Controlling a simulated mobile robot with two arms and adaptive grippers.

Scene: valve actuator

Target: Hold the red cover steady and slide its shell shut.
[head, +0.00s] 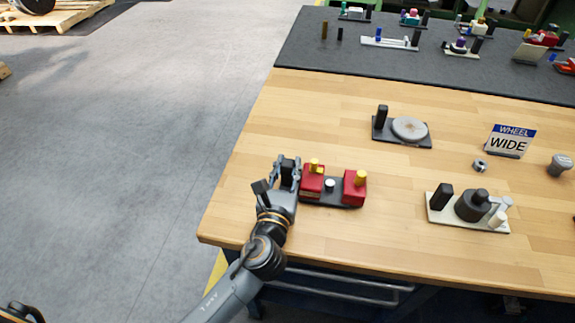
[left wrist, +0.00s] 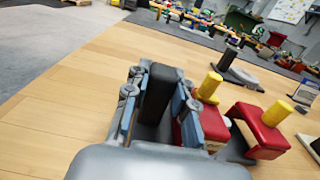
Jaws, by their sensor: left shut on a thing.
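The red cover is in two red parts on a dark base plate (head: 332,204). The left red part (head: 311,185) and the right red part (head: 354,190) stand apart, each with a yellow knob on top. A pale round stub (head: 330,185) shows in the gap between them. My left gripper (head: 287,172) is at the plate's left end. In the left wrist view its fingers (left wrist: 157,97) are shut on the upright black post (left wrist: 160,95), beside the left red part (left wrist: 210,122). The right red part (left wrist: 258,130) is farther right.
A grey disc fixture (head: 409,129) stands behind the cover. A dark cylinder fixture on a white plate (head: 465,225) is to the right, with a WHEEL WIDE sign (head: 509,142) behind it. The wood table's left edge is close to my arm. Several fixtures stand on the dark mat (head: 340,60).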

